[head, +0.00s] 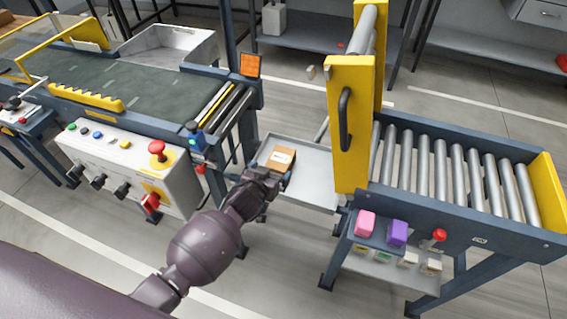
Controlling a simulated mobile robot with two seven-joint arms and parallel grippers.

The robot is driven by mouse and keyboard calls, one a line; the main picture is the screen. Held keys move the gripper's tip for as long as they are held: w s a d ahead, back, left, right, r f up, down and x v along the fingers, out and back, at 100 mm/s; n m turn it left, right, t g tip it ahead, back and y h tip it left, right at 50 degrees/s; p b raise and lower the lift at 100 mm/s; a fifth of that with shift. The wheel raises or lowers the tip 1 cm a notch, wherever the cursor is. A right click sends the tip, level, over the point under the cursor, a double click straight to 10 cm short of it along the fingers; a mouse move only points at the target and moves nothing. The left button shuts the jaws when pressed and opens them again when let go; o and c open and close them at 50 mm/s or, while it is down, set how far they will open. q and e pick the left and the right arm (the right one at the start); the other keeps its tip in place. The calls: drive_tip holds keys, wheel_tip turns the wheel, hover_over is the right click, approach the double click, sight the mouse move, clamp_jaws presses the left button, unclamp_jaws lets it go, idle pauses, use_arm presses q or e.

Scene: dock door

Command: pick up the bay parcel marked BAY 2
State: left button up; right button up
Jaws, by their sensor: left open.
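A small brown parcel (279,159) with a white label lies on the grey tray (315,187) between the conveyor and the roller table. The label's print is too small to read, so I cannot tell whether it says BAY 2. My left gripper (270,180) is open, just in front of the parcel's near side, and hides part of its near edge. I cannot tell whether it touches the parcel. My right gripper is not in view.
A yellow gate (349,130) with a black handle stands right of the tray, before the roller table (450,172). The belt conveyor (130,85) and its control box (125,165) are on the left. Pink (365,223) and purple (397,232) blocks sit at the front right.

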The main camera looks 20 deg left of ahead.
sight(275, 168)
use_arm(q)
drive_tip(key=shift+w+f, duration=0.45)
drive_tip(key=shift+w, duration=0.05)
drive_tip(key=shift+w+d+f, duration=0.1)
drive_tip(key=shift+w, duration=0.4)
drive_tip(key=shift+w+f+b, duration=0.1)
drive_tip(key=shift+w+b, duration=0.05)
drive_tip(key=shift+b, duration=0.15)
drive_tip(key=w+f, duration=0.1)
drive_tip(key=w+f+b, duration=0.1)
drive_tip(key=w, duration=0.1)
drive_tip(key=shift+w+f+b, duration=0.15)
drive_tip(key=shift+f+b, duration=0.1)
drive_tip(key=shift+b, duration=0.05)
drive_tip(key=shift+w, duration=0.45)
drive_tip(key=shift+r, duration=0.1)
drive_tip(key=shift+c, duration=0.2)
drive_tip(key=shift+d, duration=0.1)
drive_tip(key=c, duration=1)
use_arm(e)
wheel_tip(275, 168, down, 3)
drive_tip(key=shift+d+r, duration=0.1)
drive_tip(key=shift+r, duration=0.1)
